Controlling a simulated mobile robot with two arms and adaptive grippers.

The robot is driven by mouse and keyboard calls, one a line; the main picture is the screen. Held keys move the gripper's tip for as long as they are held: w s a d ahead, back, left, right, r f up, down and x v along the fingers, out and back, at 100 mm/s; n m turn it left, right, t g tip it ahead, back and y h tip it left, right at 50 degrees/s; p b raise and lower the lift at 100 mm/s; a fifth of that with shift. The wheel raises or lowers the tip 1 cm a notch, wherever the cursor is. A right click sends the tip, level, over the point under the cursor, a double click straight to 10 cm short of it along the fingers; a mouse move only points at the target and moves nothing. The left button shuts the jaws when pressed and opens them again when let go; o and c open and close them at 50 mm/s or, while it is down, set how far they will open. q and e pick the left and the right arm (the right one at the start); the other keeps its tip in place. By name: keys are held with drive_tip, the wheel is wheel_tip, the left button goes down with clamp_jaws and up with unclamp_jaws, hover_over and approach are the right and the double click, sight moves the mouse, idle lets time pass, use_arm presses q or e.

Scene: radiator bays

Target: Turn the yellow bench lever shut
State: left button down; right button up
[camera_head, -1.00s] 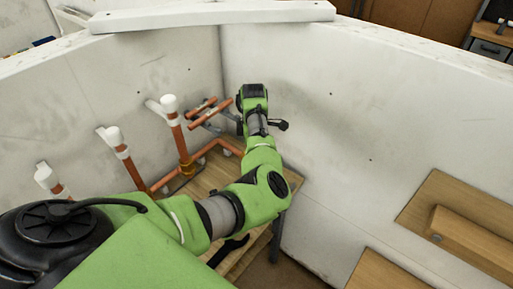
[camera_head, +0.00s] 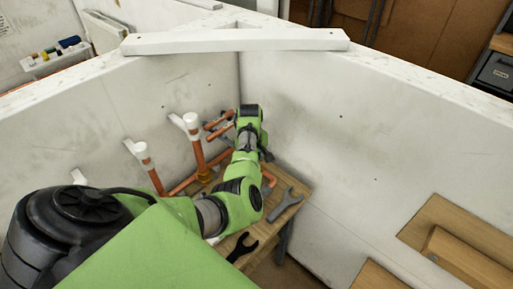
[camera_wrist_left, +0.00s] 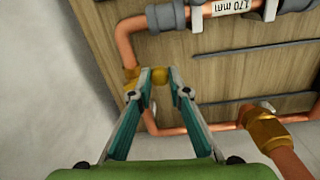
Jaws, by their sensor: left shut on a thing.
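In the head view my green left arm reaches over the wooden bench (camera_head: 293,190) into the wall corner. The gripper's fingers and the lever are hidden there behind the arm. My right gripper is in neither current view.
A grey wrench (camera_head: 285,205) and a black wrench (camera_head: 241,248) lie on the bench, right of my forearm. Upright copper pipes with white tops (camera_head: 192,122) stand left of my wrist. White walls meet behind the bench, with a white bar (camera_head: 235,40) across the corner.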

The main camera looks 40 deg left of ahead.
use_arm(q)
drive_tip(key=shift+a+m, duration=0.3)
drive_tip(key=shift+m, duration=0.2)
drive_tip(key=c, duration=1.9)
unclamp_jaws()
wheel_tip(320, 180, up, 12)
drive_tip(key=shift+s, duration=0.3)
drive_tip(key=shift+a, duration=0.15)
